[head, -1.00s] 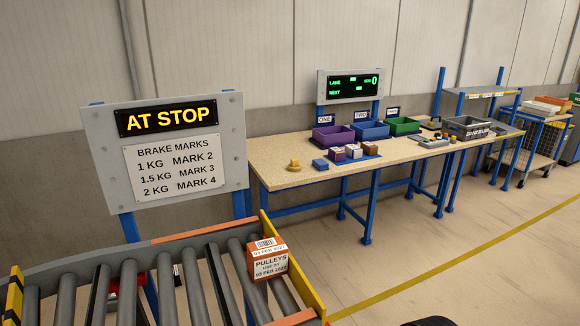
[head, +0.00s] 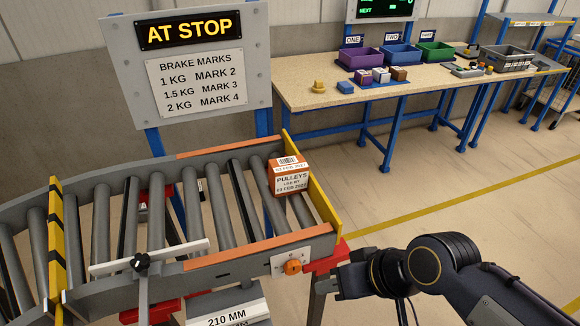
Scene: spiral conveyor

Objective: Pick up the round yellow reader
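The round yellow reader (head: 319,87) is a small, knobbed yellow thing standing on the left end of the wooden-topped table (head: 300,98), left of a small blue block (head: 345,88). My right gripper (head: 343,284) is low in the picture, at the right end of the roller conveyor. It is well in front of the table and apart from the reader. It is dark and small here, so I cannot tell whether its fingers are open or shut. My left gripper is not in view.
An orange and white PULLEYS box (head: 289,175) sits on the conveyor rollers against the yellow end stop (head: 323,203). Purple (head: 360,58), blue (head: 403,54) and green (head: 436,50) bins stand on the table. The AT STOP sign board (head: 256,88) rises left of it. Open floor lies before the table.

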